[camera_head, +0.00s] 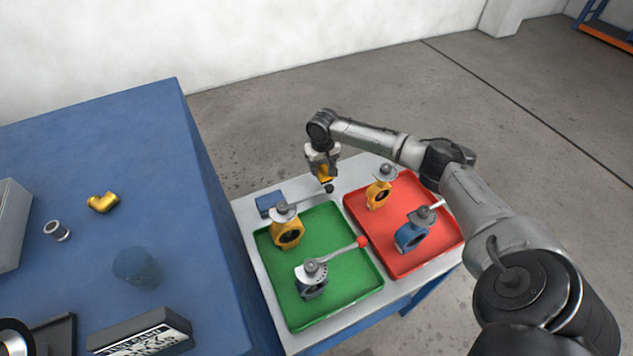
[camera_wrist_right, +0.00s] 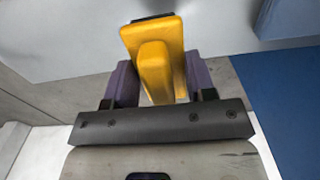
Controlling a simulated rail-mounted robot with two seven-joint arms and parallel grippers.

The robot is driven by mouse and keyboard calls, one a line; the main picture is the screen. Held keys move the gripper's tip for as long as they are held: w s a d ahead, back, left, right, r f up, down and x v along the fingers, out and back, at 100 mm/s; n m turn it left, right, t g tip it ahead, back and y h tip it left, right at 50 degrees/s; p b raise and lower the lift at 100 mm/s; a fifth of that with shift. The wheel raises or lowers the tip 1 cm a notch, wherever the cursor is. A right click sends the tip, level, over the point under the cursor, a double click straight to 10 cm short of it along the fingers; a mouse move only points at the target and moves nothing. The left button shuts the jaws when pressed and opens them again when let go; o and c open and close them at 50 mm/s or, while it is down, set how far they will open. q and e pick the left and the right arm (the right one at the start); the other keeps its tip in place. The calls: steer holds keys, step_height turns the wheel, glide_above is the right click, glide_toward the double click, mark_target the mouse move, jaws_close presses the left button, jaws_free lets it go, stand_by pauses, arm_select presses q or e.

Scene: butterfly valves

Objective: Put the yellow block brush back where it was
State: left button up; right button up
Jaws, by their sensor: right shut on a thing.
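The yellow block brush (camera_wrist_right: 156,65) is between the fingers of my right gripper (camera_wrist_right: 160,90), which is shut on it. In the head view the brush (camera_head: 325,174) shows as a small yellow piece below the right gripper (camera_head: 324,165). It is over the back part of the small table, behind the trays; I cannot tell whether it touches the tabletop. A dark edge shows at the brush's far end in the right wrist view. My left gripper is not in view.
A green tray (camera_head: 334,284) holds a yellow valve (camera_head: 287,230) and a grey valve (camera_head: 311,279). A red tray (camera_head: 447,238) holds a yellow valve (camera_head: 379,190) and a blue valve (camera_head: 412,233). A blue block (camera_head: 269,203) lies behind the green tray. A blue bench (camera_head: 190,200) stands left.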

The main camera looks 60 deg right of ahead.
steer(key=shift+f+b, duration=0.5)
steer(key=shift+f, duration=2.65)
steer(key=o, duration=0.8)
steer(key=shift+f, duration=0.1)
